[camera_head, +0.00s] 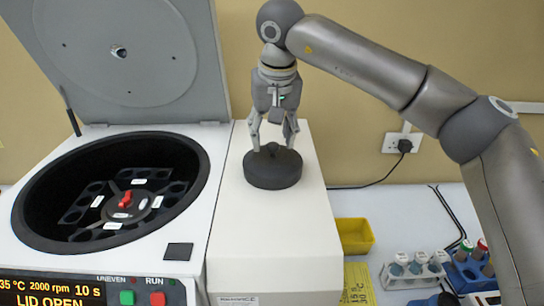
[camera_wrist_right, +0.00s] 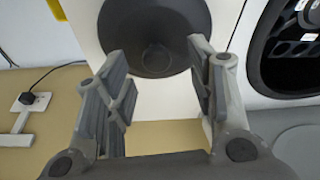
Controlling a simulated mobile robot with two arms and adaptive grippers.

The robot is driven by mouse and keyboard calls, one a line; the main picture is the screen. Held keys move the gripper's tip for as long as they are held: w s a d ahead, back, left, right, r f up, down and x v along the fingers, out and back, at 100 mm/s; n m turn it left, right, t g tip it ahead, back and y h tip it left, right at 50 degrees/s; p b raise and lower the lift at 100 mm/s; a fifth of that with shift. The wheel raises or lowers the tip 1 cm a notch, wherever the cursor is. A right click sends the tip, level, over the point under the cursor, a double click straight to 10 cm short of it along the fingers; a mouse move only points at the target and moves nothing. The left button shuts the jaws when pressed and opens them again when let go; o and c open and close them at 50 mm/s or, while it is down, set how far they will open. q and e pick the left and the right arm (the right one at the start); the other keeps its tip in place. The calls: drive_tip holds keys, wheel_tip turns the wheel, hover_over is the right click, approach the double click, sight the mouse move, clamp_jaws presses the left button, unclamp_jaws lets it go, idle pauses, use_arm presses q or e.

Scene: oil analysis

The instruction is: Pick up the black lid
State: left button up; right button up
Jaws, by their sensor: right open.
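The black lid (camera_head: 272,172) is a round dark disc with a knob on top. It lies flat on the white top surface (camera_head: 270,235) to the right of the open centrifuge. My right gripper (camera_head: 273,146) points down over the lid, with its fingers apart on either side of the knob. In the right wrist view the lid (camera_wrist_right: 155,30) shows beyond the two spread fingers of the gripper (camera_wrist_right: 160,62). Whether the fingertips touch the lid cannot be told. My left gripper is not in view.
The centrifuge (camera_head: 205,215) stands at left with its cover (camera_head: 130,55) raised and a rotor (camera_head: 130,203) inside. A yellow bin (camera_head: 354,236), a white tube rack (camera_head: 412,276) and a blue rack (camera_head: 470,274) stand at lower right. A wall socket (camera_head: 400,143) is behind.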

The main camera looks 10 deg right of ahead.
sight(273, 145)
drive_tip(key=shift+d+p+x, duration=0.2)
drive_tip(key=shift+p+x, duration=0.25)
drive_tip(key=shift+x, duration=0.55)
drive_tip(key=shift+w+f, duration=0.1)
drive_tip(key=shift+f, duration=0.45)
clamp_jaws()
